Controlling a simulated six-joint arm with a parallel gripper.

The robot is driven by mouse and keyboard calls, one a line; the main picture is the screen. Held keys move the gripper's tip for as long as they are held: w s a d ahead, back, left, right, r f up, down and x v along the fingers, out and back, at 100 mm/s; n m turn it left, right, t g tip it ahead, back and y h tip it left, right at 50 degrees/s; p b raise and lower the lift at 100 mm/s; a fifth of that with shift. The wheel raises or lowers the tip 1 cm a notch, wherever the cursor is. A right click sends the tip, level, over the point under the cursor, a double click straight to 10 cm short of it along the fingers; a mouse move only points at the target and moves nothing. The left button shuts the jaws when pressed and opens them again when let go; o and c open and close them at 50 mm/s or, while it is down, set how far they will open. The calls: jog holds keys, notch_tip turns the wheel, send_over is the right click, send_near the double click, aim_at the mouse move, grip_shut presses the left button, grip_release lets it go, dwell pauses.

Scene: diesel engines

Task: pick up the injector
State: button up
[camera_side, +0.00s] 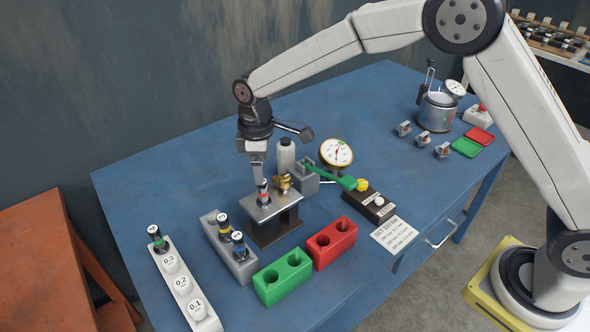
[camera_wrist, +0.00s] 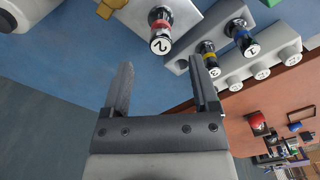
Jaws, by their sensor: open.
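A red-banded injector (camera_side: 263,192) stands upright in the metal-topped test stand (camera_side: 285,203). It also shows in the wrist view (camera_wrist: 161,26), its cap marked 2, just beyond my fingertips. My gripper (camera_side: 260,176) is over this injector, fingers pointing down; in the wrist view its two fingers (camera_wrist: 160,63) are apart with nothing between them. Two more injectors, one yellow-banded (camera_side: 224,229) and one blue-banded (camera_side: 239,246), stand in a grey block (camera_side: 214,227). The injectors' lower parts are hidden in their holders.
A white numbered rack (camera_side: 183,285) holds a green-banded piece. Green (camera_side: 283,278) and red (camera_side: 332,243) two-hole blocks stand in front. A brass fitting (camera_side: 284,182), white bottle (camera_side: 286,156), green lever (camera_side: 331,175) and gauge (camera_side: 336,152) crowd the gripper's right. The table's back left is clear.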

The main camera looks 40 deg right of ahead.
aim_at(263, 191)
jog(key=shift+s+f, duration=0.1)
jog(key=shift+f, duration=3.85)
grip_shut()
